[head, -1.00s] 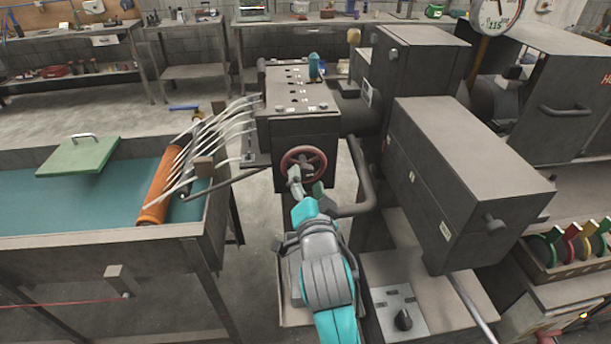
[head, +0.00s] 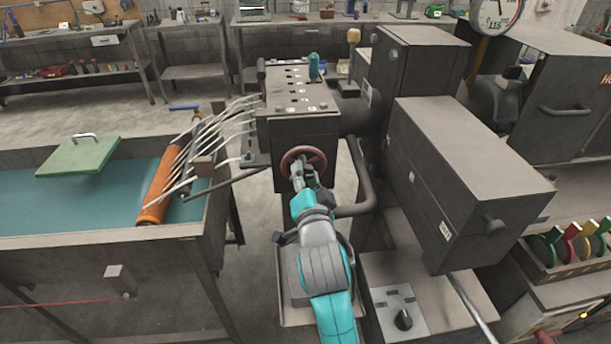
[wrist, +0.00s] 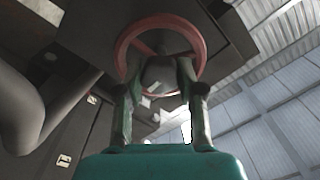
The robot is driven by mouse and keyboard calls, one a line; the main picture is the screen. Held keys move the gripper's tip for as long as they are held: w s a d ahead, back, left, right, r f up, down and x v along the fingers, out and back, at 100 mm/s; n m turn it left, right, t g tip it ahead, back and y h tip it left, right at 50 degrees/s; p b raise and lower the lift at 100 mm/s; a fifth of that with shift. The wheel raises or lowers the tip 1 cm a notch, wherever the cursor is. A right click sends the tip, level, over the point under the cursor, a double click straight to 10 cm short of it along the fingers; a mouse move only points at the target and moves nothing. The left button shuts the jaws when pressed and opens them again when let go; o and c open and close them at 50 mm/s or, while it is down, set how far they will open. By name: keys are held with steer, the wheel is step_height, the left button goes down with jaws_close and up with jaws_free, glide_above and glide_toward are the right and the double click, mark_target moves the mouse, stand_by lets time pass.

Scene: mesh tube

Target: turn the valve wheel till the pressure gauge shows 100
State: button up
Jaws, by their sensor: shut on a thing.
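The red valve wheel (head: 303,160) is on the front of the dark extruder head box, in the middle of the head view. My gripper (head: 300,181) reaches up to it from below, at the wheel's lower part. In the wrist view the wheel (wrist: 160,24) is straight ahead, and the two fingers of my gripper (wrist: 157,80) stand at its lower rim, one on each side of the hub, shut on the wheel. The pressure gauge (head: 497,12) is at the top right, cut by the picture's edge. Its printed number seems to read about 115 or 116.
A thick dark pipe (head: 362,180) curves down just right of the wheel. The big grey machine housing (head: 465,160) stands farther right. At left is a water trough (head: 60,215) with an orange roller (head: 158,190) and white strands. A grey floor shows behind the trough.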

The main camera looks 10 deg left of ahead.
steer(key=shift+n, duration=0.3)
steer(key=n, duration=2)
steer(key=shift+n, duration=0.3)
steer(key=n, duration=0.3)
steer(key=shift+n, duration=0.4)
steer(key=n, duration=0.4)
steer(key=shift+n, duration=1.8)
